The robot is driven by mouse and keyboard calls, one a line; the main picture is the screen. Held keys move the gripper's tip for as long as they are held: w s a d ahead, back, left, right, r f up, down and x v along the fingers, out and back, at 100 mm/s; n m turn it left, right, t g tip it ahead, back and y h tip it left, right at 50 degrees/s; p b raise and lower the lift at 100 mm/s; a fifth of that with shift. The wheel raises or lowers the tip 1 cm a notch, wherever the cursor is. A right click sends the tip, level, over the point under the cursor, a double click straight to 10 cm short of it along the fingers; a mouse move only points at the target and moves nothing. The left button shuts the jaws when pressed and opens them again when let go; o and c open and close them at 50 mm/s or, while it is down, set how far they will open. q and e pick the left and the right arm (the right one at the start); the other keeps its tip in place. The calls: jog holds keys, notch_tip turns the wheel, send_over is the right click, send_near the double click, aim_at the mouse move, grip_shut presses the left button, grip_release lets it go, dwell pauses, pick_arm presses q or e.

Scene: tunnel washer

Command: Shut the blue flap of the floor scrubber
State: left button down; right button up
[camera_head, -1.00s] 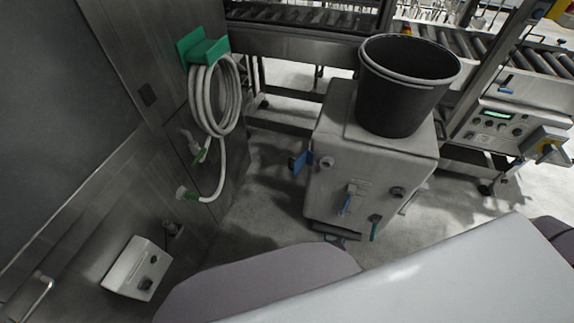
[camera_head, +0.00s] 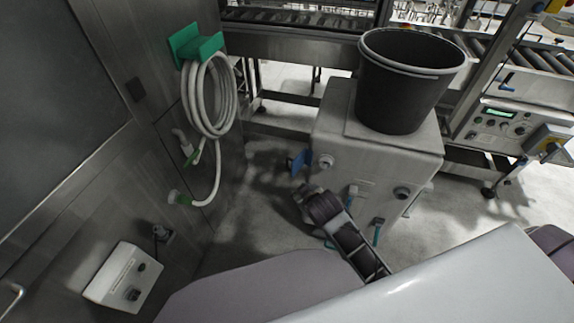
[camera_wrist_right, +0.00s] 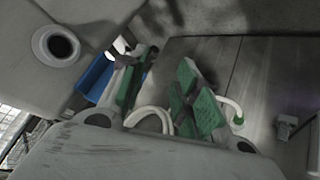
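The floor scrubber (camera_head: 350,140) is a pale grey box with knobs and blue and teal levers on its front. Its blue flap (camera_head: 300,160) stands out from the box at its left edge. In the right wrist view the flap (camera_wrist_right: 97,78) shows at the left, close to a round port. My right gripper (camera_head: 308,192) is dark and lies just below the flap, in front of the box. A small gap seems to separate them; contact cannot be told. My left gripper is not in view.
A black bucket (camera_head: 408,85) stands on the box. A coiled hose (camera_head: 210,95) hangs from a green bracket (camera_head: 196,45) on the steel wall at the left. A conveyor frame (camera_head: 295,45) runs behind. Bare floor (camera_head: 262,165) lies between wall and box.

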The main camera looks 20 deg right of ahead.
jog(key=w+a+r+n+t+y+b, duration=0.1)
jog(key=w+a+r+n+t+y, duration=0.35)
jog(key=r, duration=0.85)
jog(key=w+a+r+n+t+y, duration=0.1)
jog(key=w+a+r+n+t, duration=0.3)
jog(key=w+a+r+t, duration=0.55)
jog(key=s+a+r+n+g+y, duration=0.3)
jog(key=a+r+n+g+y, duration=0.3)
jog(key=r+n+y, duration=0.4)
jog(key=s+a+f+n+g+y, duration=0.2)
jog(key=s+a+n+g+y, duration=0.3)
jog(key=a+n+g, duration=0.7)
jog(key=w+d+f+n+g+h, duration=0.1)
jog(key=d+f+n+g+h, duration=0.5)
jog(key=f+n+h, duration=0.65)
jog(key=w+d+f+h, duration=0.1)
jog(key=w+d+h, duration=0.2)
jog(key=d, duration=0.9)
jog(key=w+d+f+m+t+h, duration=0.1)
jog(key=w+d+h, duration=0.3)
jog(key=d, duration=0.9)
jog(key=shift+w+d+f+m+h, duration=0.15)
jog(key=shift+w+f+m+h, duration=0.15)
jog(key=shift+f, duration=0.4)
